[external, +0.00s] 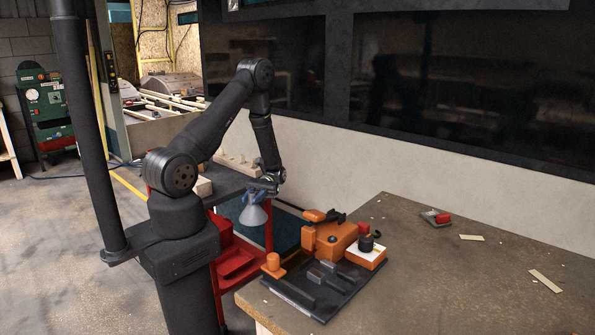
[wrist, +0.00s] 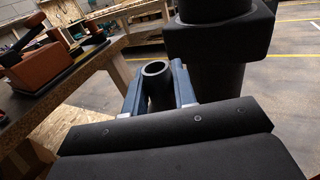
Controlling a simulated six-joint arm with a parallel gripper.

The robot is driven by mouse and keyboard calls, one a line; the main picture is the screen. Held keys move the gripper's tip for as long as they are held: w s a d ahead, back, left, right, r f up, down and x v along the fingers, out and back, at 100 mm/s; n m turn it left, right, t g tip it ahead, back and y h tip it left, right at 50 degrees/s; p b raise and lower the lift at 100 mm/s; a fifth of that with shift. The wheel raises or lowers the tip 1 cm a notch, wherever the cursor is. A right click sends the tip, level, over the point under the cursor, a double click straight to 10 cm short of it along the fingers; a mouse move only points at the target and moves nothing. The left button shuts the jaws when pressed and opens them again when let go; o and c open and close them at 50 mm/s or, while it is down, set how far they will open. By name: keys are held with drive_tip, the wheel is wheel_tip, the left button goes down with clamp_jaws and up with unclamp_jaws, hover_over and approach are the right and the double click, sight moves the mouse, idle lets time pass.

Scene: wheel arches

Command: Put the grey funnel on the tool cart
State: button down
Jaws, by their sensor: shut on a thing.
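The grey funnel (external: 253,216) hangs wide end down below my gripper (external: 258,194) in the external view. My gripper is shut on its narrow upper end. In the wrist view the dark spout (wrist: 157,72) shows between the blue fingers of my gripper (wrist: 158,88); the funnel's cone is hidden there. The tool cart (external: 228,184) has a dark grey top and a red frame with a lower red tray. The funnel shows in front of the cart's right side, apart from the top. I cannot tell its exact depth from the cart.
Blocks of pale wood (external: 236,163) lie on the cart's top toward the back. A brown workbench (external: 420,285) stands at the right, with an orange tool (external: 330,240) and a dark tray (external: 313,290) on it.

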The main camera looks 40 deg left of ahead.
drive_tip(key=w+a+r+m+t+y, duration=0.1)
drive_tip(key=w+a+m+y, duration=0.2)
drive_tip(key=a+m+y, duration=1.1)
drive_tip(key=w+a+r+m+t+y, duration=0.4)
drive_tip(key=w+a+t+y, duration=0.2)
drive_tip(key=w+a+t, duration=0.15)
drive_tip(key=w+a+r+m+t+y, duration=0.4)
drive_tip(key=w+a+r+t+y, duration=0.15)
drive_tip(key=w+t, duration=0.2)
drive_tip(key=shift+g+h, duration=0.25)
drive_tip(key=shift+g, duration=0.05)
drive_tip(key=shift+s+a+f, duration=0.2)
drive_tip(key=shift+a+f, duration=1.7)
drive_tip(key=shift+a, duration=0.15)
drive_tip(key=shift+s+a+f, duration=0.15)
drive_tip(key=shift+a+f, duration=1.75)
drive_tip(key=shift+a, duration=0.15)
drive_tip(key=shift+s+a+f, duration=0.2)
drive_tip(key=shift+a+f, duration=1.7)
drive_tip(key=shift+a, duration=0.15)
drive_tip(key=shift+f, duration=0.2)
drive_tip(key=c, duration=1.2)
unclamp_jaws()
